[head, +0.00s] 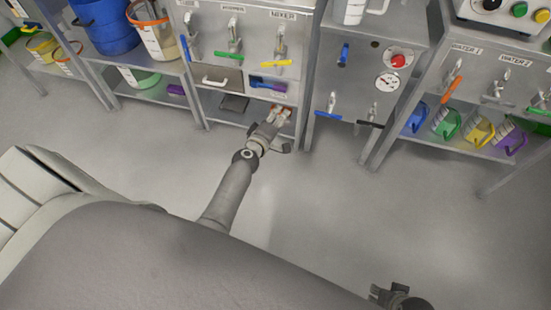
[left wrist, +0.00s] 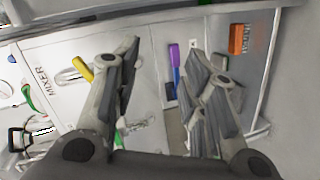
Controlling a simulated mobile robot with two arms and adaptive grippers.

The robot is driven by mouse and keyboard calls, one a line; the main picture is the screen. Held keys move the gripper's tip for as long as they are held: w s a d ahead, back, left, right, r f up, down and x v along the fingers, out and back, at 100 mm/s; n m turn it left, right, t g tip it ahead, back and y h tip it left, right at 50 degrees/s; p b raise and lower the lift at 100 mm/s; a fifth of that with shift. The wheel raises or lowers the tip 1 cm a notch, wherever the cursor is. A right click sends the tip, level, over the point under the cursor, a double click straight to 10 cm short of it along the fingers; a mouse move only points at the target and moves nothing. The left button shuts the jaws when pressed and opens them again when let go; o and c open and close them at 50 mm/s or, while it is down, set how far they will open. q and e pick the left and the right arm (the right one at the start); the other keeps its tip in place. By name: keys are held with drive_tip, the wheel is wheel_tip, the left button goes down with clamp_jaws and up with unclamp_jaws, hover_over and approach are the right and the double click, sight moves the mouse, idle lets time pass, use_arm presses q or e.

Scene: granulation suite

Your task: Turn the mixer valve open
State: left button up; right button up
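The mixer valve (head: 279,45) is on the steel front panel under the MIXER label, with a yellow handle (head: 276,63) lying roughly sideways. In the left wrist view the yellow handle (left wrist: 82,67) is left of the fingers, beside the sideways MIXER label (left wrist: 45,80). My left gripper (head: 281,115) is open and empty, below the yellow handle in the head view and not touching it. Its spread fingers show in the left wrist view (left wrist: 163,55). My right gripper (head: 385,294) is at the bottom edge, partly cut off; its opening is unclear.
Valves with blue (head: 192,56) and green (head: 228,56) handles are left of the mixer valve. A purple-blue object (head: 268,83) is below the yellow handle. A cabinet with a red knob (head: 398,60) stands to the right. The grey floor (head: 330,210) in front is clear.

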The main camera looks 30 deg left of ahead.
use_arm(q)
drive_tip(key=s+d+f+m+g+h+p, duration=0.1)
drive_tip(key=s+d+f+m+g+p, duration=0.1)
drive_tip(key=s+f, duration=0.4)
drive_tip(key=s+d+f+m+g+h+p, duration=0.1)
drive_tip(key=s+d+f+m+g+p, duration=0.2)
drive_tip(key=s+f, duration=0.3)
drive_tip(key=shift+s+d+m, duration=0.4)
drive_tip(key=shift+d+m, duration=0.2)
drive_tip(key=shift+m, duration=0.3)
